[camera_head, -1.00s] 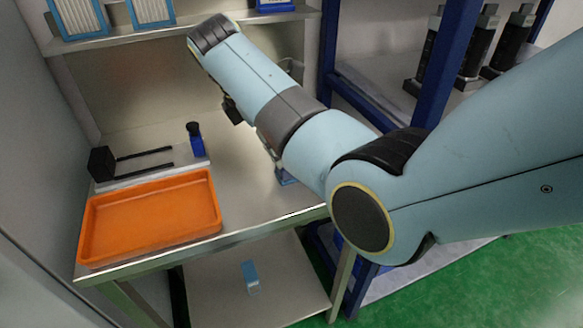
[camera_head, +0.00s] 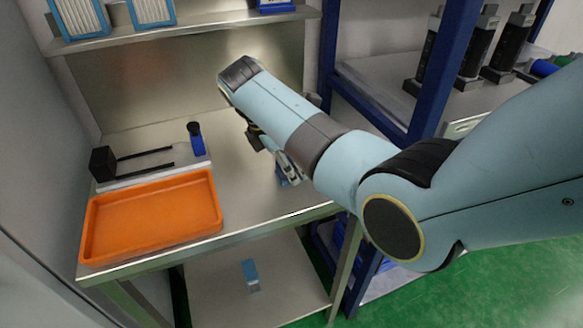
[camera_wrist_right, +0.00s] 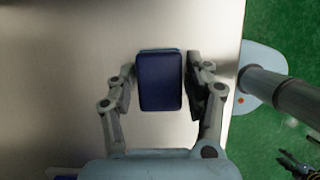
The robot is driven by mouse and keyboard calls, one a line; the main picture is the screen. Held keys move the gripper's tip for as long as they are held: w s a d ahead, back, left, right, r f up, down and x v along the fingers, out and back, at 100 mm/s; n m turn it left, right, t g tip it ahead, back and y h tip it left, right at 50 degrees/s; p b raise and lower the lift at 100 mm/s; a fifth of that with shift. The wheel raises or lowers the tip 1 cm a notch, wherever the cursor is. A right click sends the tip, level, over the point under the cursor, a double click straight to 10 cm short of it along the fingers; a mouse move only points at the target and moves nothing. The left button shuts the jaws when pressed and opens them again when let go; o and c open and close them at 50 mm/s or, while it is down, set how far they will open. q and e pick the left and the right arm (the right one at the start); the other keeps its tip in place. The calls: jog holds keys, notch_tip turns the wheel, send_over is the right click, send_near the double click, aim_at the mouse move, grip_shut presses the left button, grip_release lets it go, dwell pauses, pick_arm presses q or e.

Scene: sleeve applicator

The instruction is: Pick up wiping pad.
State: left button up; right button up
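The wiping pad appears to be the dark blue block (camera_wrist_right: 160,80) in the right wrist view, upright in the picture between my right gripper's fingers. My right gripper (camera_wrist_right: 161,85) is open around it, with one finger close beside each side of the block. Any contact is hard to make out. In the head view, my right gripper (camera_head: 287,167) is low over the right part of the table, partly hidden by my arm. A bit of blue (camera_head: 283,178) shows beside its fingers.
An orange tray (camera_head: 150,222) lies at the table's front left. Behind it are a black holder with two rods (camera_head: 103,163) and a small blue bottle (camera_head: 196,140). A shelf (camera_head: 190,35) runs above the back. The metal tabletop (camera_head: 240,195) is clear between tray and gripper.

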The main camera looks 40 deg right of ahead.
jog(key=c, duration=0.8)
jog(key=shift+r, duration=0.5)
notch_tip(320, 180, up, 3)
jog(key=shift+w+r, duration=0.1)
jog(key=s+r+p, duration=0.1)
jog(key=s+r, duration=0.1)
jog(key=s, duration=0.2)
jog(key=s+d+r+p, duration=0.1)
jog(key=s+r+p, duration=0.1)
jog(key=s, duration=0.1)
jog(key=s+d+r+p, duration=0.1)
jog(key=s+r, duration=0.2)
jog(key=s, duration=0.1)
jog(key=shift+s+p, duration=0.35)
jog(key=shift+p, duration=0.05)
jog(key=shift+f, duration=0.1)
